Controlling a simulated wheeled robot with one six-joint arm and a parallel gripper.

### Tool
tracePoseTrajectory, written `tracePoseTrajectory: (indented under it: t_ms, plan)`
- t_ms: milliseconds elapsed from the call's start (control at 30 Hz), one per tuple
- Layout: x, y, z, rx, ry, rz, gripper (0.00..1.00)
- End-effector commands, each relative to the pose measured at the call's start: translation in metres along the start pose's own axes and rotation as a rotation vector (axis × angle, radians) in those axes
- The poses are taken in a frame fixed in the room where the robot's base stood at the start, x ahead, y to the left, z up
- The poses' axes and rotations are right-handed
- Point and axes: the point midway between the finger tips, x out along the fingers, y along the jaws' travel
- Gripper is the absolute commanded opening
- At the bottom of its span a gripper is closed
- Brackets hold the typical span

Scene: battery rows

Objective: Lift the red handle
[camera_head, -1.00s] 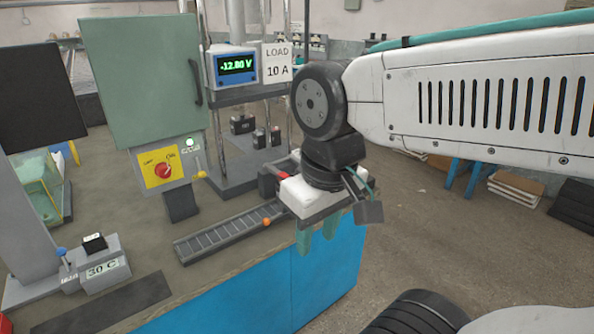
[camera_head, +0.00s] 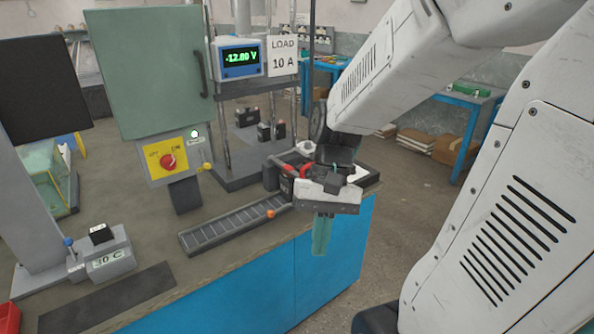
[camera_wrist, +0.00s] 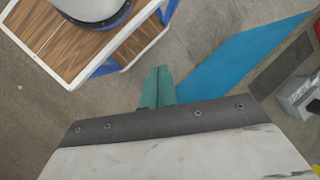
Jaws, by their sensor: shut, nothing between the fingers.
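A small red handle-like part (camera_head: 304,170) shows on the dark device at the right end of the bench, just behind my wrist. My wrist partly hides that device, so I cannot tell the handle's full shape. My gripper (camera_head: 321,250) hangs at the bench's front right edge, its teal fingers pointing down, in front of the device and apart from the red part. In the wrist view the fingers (camera_wrist: 157,85) are together and empty, over the floor. The red part does not show there.
A ribbed track (camera_head: 235,222) with an orange knob (camera_head: 270,213) leads to the device. A yellow panel with a red rotary knob (camera_head: 168,161) sits below a green door (camera_head: 150,70). A meter (camera_head: 240,60) reads -12.00 V. The blue bench front (camera_head: 270,285) lies below the gripper.

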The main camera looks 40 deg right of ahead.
Motion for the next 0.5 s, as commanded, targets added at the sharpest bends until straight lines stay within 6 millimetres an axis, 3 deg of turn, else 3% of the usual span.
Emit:
tracePoseTrajectory:
  t_ms: [267, 500]
  plan:
    - [0.021, -0.009, -0.039, 0.276, -0.235, -0.317, 0.0]
    - [0.027, -0.013, -0.087, 0.517, -0.398, -0.643, 0.0]
